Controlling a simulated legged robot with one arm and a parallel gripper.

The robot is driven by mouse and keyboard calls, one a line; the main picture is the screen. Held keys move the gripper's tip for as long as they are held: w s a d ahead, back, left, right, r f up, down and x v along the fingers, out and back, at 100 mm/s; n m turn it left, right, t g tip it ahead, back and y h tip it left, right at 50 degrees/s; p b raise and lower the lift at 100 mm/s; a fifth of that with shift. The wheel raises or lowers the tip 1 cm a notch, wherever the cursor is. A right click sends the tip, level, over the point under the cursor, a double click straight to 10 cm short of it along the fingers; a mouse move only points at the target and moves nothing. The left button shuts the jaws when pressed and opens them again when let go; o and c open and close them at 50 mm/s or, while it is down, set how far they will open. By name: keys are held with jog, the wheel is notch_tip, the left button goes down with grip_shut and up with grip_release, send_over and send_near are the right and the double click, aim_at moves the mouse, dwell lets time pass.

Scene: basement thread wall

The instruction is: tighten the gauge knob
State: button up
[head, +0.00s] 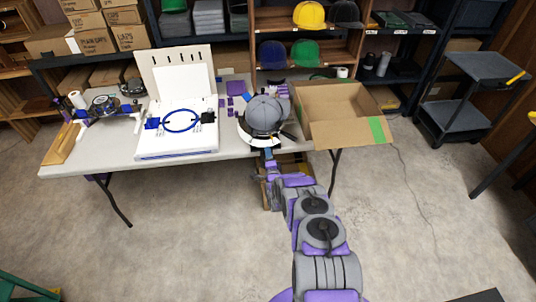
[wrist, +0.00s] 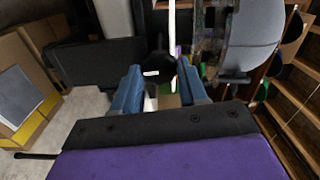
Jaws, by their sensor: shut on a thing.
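The gauge knob (wrist: 158,66) is black and round with a short white mark on its face, in the wrist view. My gripper (wrist: 160,84) has its two blue fingers on either side of the knob, shut on it. In the head view my gripper (head: 268,158) is at the front edge of the table, just below a grey cap (head: 266,112) on a white cap station (head: 256,138). The knob is too small and hidden by my arm to make out there. The grey cap also shows at the upper right of the wrist view (wrist: 256,38).
The table (head: 92,150) also bears a white machine with a blue hoop (head: 180,121), purple pieces (head: 237,89) and an open cardboard box (head: 338,110) right of the cap. Shelves with caps (head: 308,15) stand behind. A grey cart (head: 462,105) stands right.

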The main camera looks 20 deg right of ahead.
jog(key=shift+d+m, duration=0.1)
jog(key=shift+m, duration=0.3)
jog(key=shift+s, duration=0.1)
jog(key=o, duration=1.1)
jog(key=shift+c, duration=0.2)
jog(key=p+v, duration=0.4)
jog(key=v, duration=1.3)
jog(key=shift+s, duration=0.1)
